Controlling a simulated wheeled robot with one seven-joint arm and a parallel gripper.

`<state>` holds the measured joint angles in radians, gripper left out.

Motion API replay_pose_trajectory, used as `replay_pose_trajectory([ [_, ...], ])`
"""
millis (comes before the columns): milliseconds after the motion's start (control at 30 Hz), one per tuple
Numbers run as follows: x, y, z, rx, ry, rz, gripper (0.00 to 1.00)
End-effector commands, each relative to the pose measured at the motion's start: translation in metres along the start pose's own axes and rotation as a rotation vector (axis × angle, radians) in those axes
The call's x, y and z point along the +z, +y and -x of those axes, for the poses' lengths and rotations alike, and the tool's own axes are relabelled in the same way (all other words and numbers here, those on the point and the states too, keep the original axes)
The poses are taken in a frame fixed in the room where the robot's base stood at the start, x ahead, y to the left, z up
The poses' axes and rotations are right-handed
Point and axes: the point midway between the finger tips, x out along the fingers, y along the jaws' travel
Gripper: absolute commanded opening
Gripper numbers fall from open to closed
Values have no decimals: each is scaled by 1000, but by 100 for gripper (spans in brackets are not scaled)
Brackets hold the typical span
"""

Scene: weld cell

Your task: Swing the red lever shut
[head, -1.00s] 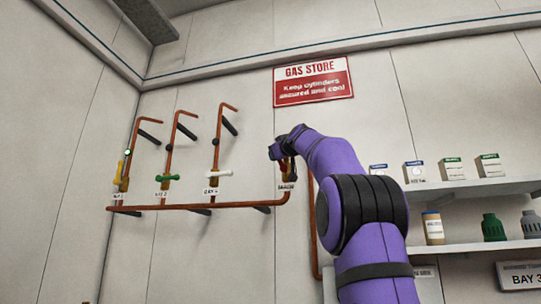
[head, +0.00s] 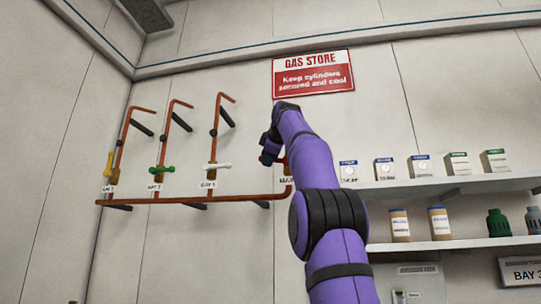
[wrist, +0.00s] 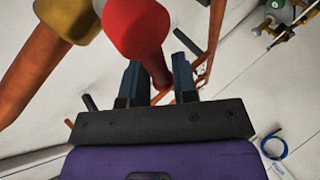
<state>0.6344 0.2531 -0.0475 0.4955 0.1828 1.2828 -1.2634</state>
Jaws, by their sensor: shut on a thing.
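The red lever (wrist: 139,30) fills the top of the wrist view, its rounded near end large and its arm running down between my fingers. My gripper (wrist: 157,85) is shut on this lever, one dark finger on each side. In the head view my gripper (head: 268,150) is at the right end of the copper manifold, and a small bit of red shows beside it. The lever appears to lie close to level there, but my gripper and arm hide most of it. The brass valve body (wrist: 68,18) is beside the lever in the wrist view.
Three other valves stand to the left: a yellow lever (head: 109,164) upright, a green lever (head: 161,169) and a white lever (head: 216,165) level. The copper manifold (head: 235,198) runs below them. Shelves (head: 450,188) with boxes and bottles are at the right.

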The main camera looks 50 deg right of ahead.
Motion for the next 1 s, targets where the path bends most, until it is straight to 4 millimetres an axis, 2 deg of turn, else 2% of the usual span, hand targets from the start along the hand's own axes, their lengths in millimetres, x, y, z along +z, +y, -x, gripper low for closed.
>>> replay_pose_trajectory([
  [400, 1, -10, -7, -60, -95, 137, 0],
  [933, 2, -11, -8, -68, -109, 154, 0],
  [967, 2, -11, -8, -68, -109, 154, 31],
  [1000, 2, -11, -8, -68, -109, 154, 40],
])
